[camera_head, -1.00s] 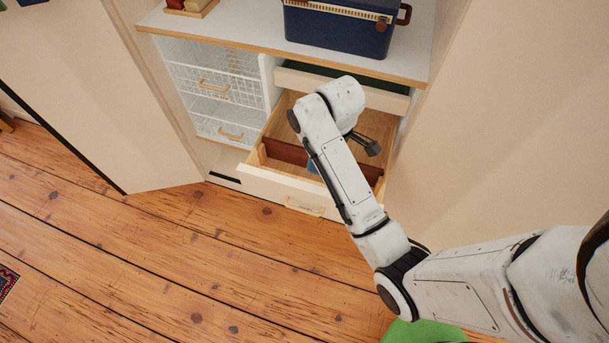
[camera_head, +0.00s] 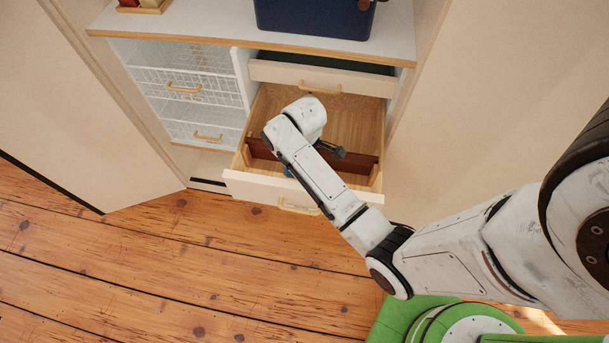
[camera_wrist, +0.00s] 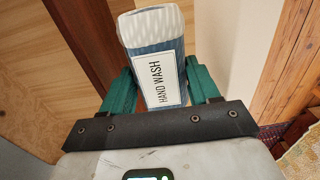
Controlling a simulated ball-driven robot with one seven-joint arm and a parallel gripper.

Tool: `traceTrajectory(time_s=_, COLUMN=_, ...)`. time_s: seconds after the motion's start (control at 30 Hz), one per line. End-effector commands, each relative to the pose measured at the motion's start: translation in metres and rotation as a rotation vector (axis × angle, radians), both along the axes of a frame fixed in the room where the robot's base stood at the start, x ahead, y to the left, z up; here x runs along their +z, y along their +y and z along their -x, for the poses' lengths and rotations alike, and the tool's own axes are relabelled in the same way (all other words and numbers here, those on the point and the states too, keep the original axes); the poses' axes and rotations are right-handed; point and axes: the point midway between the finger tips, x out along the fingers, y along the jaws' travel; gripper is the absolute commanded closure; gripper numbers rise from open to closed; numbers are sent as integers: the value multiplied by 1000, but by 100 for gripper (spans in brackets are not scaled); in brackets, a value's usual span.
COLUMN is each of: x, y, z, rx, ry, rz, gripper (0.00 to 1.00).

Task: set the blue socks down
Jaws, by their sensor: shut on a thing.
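My gripper (camera_wrist: 160,84) is shut on a blue bundle, the blue socks (camera_wrist: 172,48). They have a pale ribbed top and a white label reading "HAND WASH". One green finger presses on each side. In the head view my arm hides most of the gripper, and only a small blue patch of the socks (camera_head: 288,172) shows below it. That patch lies over the front part of an open wooden drawer (camera_head: 262,108), between its dark brown divider (camera_head: 357,160) and its front. I cannot tell whether the socks touch the drawer floor.
The drawer's pale front (camera_head: 250,187) has a wooden handle. A shallower drawer (camera_head: 285,72) is above it. White wire baskets (camera_head: 200,88) stand to the left. A blue case (camera_head: 315,18) sits on the white top (camera_head: 205,28). Bare plank floor (camera_head: 140,255) lies in front.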

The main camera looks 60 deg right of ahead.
Motion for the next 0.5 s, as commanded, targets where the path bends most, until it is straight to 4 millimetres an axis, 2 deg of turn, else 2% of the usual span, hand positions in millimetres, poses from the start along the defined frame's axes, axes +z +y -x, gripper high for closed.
traceTrajectory(time_s=0.5, x=-56, y=0, z=0, rx=0, ry=1, rz=0, gripper=70)
